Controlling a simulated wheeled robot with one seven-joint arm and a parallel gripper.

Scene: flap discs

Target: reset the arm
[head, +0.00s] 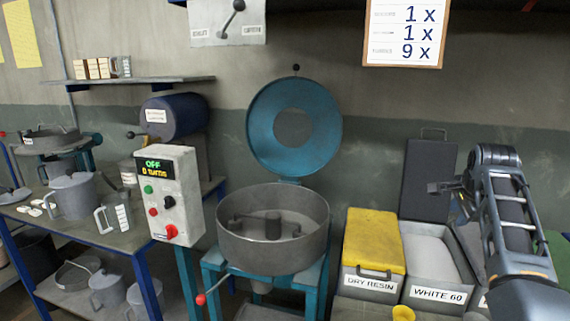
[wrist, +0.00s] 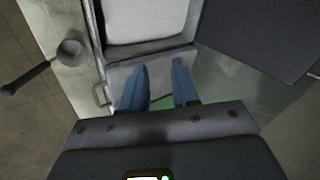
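My arm (head: 510,215) reaches up at the right of the head view, bent at the elbow. My gripper (head: 442,188) shows small there, in front of the open dark lid of the WHITE 60 bin. In the wrist view my gripper's two blue fingers (wrist: 158,82) are apart with nothing held between them. They appear over the front wall of a bin (wrist: 150,58) with pale contents; their height above it is hard to judge.
A scoop (wrist: 70,52) with a dark handle lies left of the bin in the wrist view. The yellow-lidded DRY RESIN bin (head: 373,245) stands left of the WHITE 60 bin (head: 436,294). A mixing pan (head: 272,250) with a raised teal lid (head: 262,120) stands mid-view, beside a control box (head: 172,215) reading OFF.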

